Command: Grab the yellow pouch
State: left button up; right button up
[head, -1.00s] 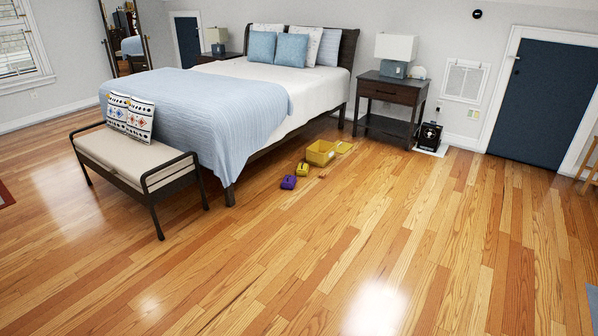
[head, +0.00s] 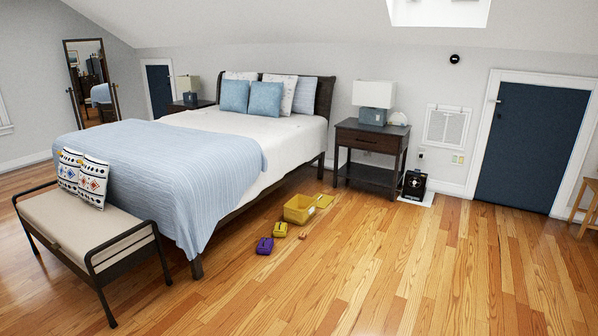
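The yellow pouch (head: 280,229) is a small yellow block-like item on the wood floor beside the bed. It lies between a purple pouch (head: 265,245) in front of it and a larger yellow open bin (head: 298,215) behind it. It looks apart from both, though it is small in the picture. Neither of my grippers shows in the head view.
A flat yellow piece (head: 323,200) and a small orange-brown item (head: 303,235) lie near the bin. The bed (head: 170,170) and bench (head: 80,225) stand left, a nightstand (head: 370,145) behind. The floor (head: 400,275) in front and right is clear.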

aim_at(280, 229)
jog(key=i, duration=4.8)
